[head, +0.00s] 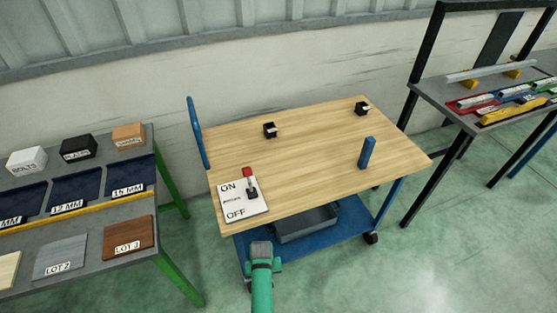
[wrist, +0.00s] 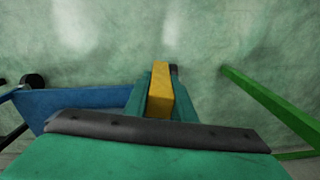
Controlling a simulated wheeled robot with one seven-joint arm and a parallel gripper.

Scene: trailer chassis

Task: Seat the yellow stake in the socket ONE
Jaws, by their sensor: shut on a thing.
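The yellow stake (wrist: 160,92) is between the fingers of my gripper (wrist: 161,105) in the wrist view, with its far end sticking out beyond them. In the head view my gripper (head: 262,256) is low in front of the wooden cart's near edge, and the stake is hidden there. Two small black sockets stand on the cart top (head: 310,165): one at the back left (head: 269,130), one at the back right (head: 362,108). I cannot read which is ONE. A blue stake (head: 367,153) stands upright near the cart's right side.
A white ON/OFF panel (head: 236,206) with a red-knobbed lever (head: 249,184) sits at the cart's front left. A grey bin (head: 306,223) is on the blue lower shelf. A table with boxes (head: 130,137) is left, a rack with coloured bars (head: 500,115) right. The cart's middle is clear.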

